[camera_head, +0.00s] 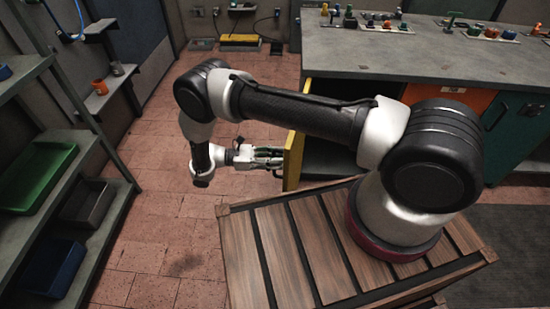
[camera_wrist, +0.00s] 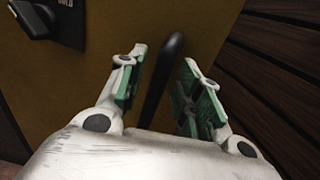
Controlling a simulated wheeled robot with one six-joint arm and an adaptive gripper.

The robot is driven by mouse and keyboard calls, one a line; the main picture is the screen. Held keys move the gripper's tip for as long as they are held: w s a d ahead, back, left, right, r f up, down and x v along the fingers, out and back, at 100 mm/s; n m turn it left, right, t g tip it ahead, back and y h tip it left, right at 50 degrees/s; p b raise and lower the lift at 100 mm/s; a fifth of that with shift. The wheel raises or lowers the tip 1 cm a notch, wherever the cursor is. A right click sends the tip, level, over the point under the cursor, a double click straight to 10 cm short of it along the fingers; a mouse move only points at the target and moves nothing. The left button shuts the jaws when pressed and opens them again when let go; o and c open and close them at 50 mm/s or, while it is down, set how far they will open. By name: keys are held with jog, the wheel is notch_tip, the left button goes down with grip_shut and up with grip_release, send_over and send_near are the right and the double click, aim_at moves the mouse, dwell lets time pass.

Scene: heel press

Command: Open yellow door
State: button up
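The yellow door (camera_head: 293,160) is on the workbench's cabinet. It stands swung out from the front, with the dark interior showing to its right. In the wrist view the door's yellow-brown face (camera_wrist: 95,75) fills much of the picture, with a black bar handle (camera_wrist: 168,65) on it. My gripper (camera_head: 279,159) is at the door's left face. In the wrist view its fingers (camera_wrist: 164,56) are apart, one on each side of the handle, with gaps visible. The handle's lower end is hidden behind my gripper body.
The grey workbench (camera_head: 425,58) carries several small coloured parts. Its orange (camera_head: 462,102) and teal (camera_head: 519,128) fronts are to the right. A black knob (camera_wrist: 38,18) sits on the door. Shelves with a green bin (camera_head: 38,178) stand left. Tiled floor (camera_head: 165,215) between is clear.

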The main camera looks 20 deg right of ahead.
jog(key=v, duration=0.7)
jog(key=shift+a, duration=0.25)
jog(key=shift+w+r, duration=0.1)
jog(key=shift+w, duration=0.05)
